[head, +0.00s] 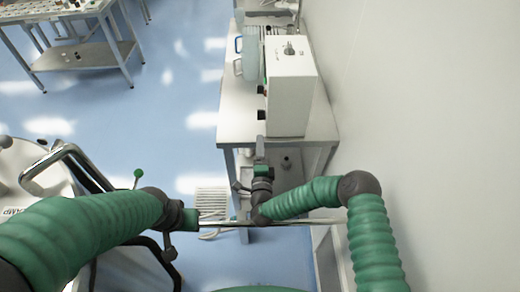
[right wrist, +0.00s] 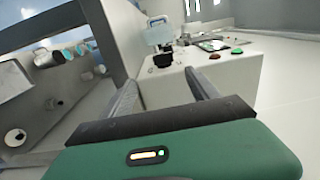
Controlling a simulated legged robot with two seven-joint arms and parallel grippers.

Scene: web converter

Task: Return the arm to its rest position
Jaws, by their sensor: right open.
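My right arm comes in at the lower right of the head view, bends at a dark elbow, and ends in my right gripper (head: 261,145) at the near edge of the white table. In the right wrist view the two grey fingers of the right gripper (right wrist: 160,82) are apart. A white box shows between and beyond them, and nothing is seen held. My left arm reaches in from the lower left. My left gripper (head: 190,219) shows only as a small green and dark end, and its fingers cannot be made out.
The white box-shaped machine (head: 292,92) stands on the white table (head: 232,127) just beyond my right gripper. A white wall (head: 430,110) is close on the right. A chrome-handled machine (head: 45,165) is at the left. Blue floor (head: 165,110) is open between it and the table.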

